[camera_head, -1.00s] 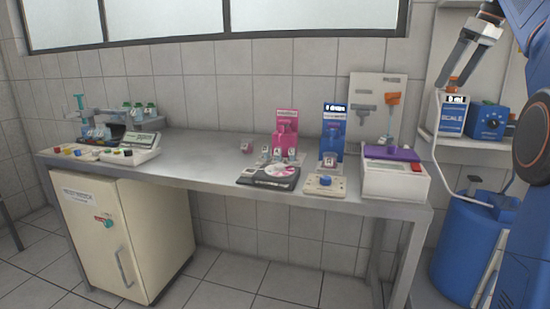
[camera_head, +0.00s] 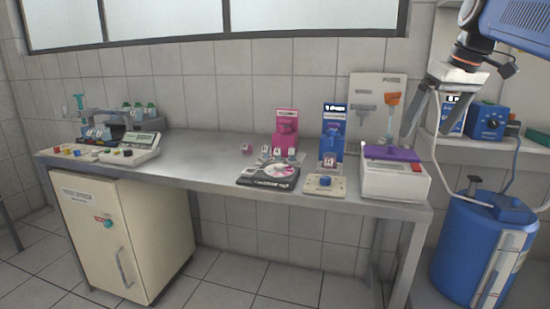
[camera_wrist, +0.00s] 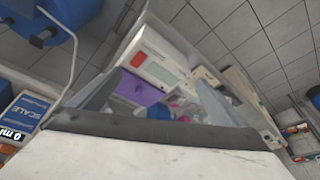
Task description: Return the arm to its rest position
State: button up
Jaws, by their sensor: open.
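My gripper (camera_head: 426,116) hangs at the upper right in the head view, in front of the shelf and just right of the wall panel. Its two fingers are spread with nothing between them. In the wrist view the spread fingers frame the white device with the purple top, which lies beyond them and apart from them. My blue upper arm enters from the top right corner of the head view.
A steel bench (camera_head: 215,162) carries a white device with a purple top (camera_head: 395,178), a pink stand (camera_head: 286,132) and a blue stand (camera_head: 332,140). A shelf (camera_head: 480,150) holds a blue box (camera_head: 487,121). A blue tank (camera_head: 483,245) stands below. The floor in front is clear.

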jog(key=s+a+f+m, duration=0.1)
jog(key=s+a+f, duration=0.1)
jog(key=s+f, duration=0.6)
jog(key=s+a+f+m+h, duration=0.1)
jog(key=s+a+f, duration=0.2)
jog(key=s+f, duration=0.5)
jog(key=s+a+f+m, duration=0.1)
jog(key=s+a+f, duration=0.2)
jog(key=s+f, duration=0.6)
notch_tip(320, 180, down, 8)
jog(key=shift+f+t, duration=0.15)
jog(key=shift+t, duration=0.25)
jog(key=shift+c, duration=0.4)
